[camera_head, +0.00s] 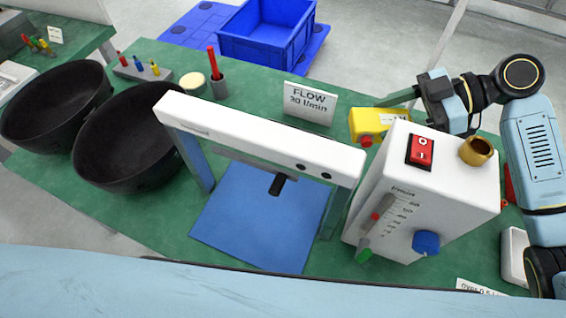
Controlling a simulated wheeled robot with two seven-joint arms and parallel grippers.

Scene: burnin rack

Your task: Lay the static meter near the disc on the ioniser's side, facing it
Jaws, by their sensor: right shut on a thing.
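My right gripper (405,100) comes in from the right and is shut on a yellow box with a white label and a red knob, which I take to be the static meter (368,121). It is held behind the white flow box, which hides part of it. The white bar on posts (255,137), perhaps the ioniser, spans a blue mat (240,225). A short dark cylinder (277,185) shows under the bar. I cannot make out a disc on the mat; a cream round piece (192,82) lies farther back. My left gripper is not in view.
The white flow box (440,185) with red switch, brass fitting and blue knob stands right of the mat. A FLOW sign (310,103) stands behind the bar. Two black bowls (125,140) (55,105) are at left. A blue crate (268,35) lies beyond the green table (165,225).

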